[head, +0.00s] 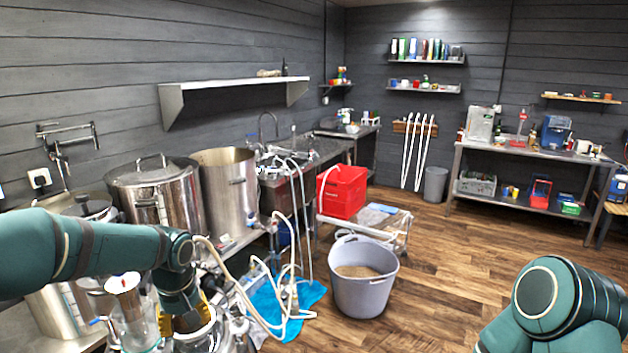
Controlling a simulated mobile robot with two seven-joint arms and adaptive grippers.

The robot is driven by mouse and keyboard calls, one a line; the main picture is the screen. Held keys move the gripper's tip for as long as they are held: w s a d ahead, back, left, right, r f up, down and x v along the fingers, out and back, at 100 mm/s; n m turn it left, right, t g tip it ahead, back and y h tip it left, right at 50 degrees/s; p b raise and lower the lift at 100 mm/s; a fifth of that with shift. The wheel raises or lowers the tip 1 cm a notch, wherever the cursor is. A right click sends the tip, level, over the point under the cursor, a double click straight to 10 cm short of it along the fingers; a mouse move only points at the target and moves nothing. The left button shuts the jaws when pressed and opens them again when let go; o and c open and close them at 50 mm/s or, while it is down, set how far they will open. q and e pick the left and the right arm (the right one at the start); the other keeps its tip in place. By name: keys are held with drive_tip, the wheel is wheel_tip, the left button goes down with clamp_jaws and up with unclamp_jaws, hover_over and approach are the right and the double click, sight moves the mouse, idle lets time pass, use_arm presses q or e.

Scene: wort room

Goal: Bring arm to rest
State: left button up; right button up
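My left arm, green, reaches in from the left and bends down over the cluttered bench. My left gripper (186,322) points down at the opening of a round, shiny vessel (195,340), with yellowish parts at its end. The wrist hides most of the fingers, and I cannot tell whether they hold anything. My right arm shows only as a green joint at the lower right, above the wooden floor. My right gripper is out of view.
A glass jug (135,315) stands just left of the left gripper. Large steel pots (160,205) stand behind it. Pale hoses (262,300) loop to its right. A grey tub (363,290) with grain and a red crate (342,190) stand further off.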

use_arm(q)
drive_tip(key=s+d+f+m+h+b, duration=0.25)
drive_tip(key=d+f, duration=0.25)
drive_tip(key=f, duration=0.6)
drive_tip(key=s+d+f+m+h+b, duration=0.1)
drive_tip(key=s+d+f+b, duration=0.15)
drive_tip(key=d+f, duration=0.65)
drive_tip(key=s+d+f+h+b, duration=0.1)
drive_tip(key=s+d+f+b, duration=0.1)
drive_tip(key=s+f, duration=1.1)
wheel_tip(320, 180, down, 3)
drive_tip(key=shift+s+r+m+t+b, duration=0.15)
drive_tip(key=shift+s+m+t+b, duration=0.25)
drive_tip(key=shift+b, duration=0.25)
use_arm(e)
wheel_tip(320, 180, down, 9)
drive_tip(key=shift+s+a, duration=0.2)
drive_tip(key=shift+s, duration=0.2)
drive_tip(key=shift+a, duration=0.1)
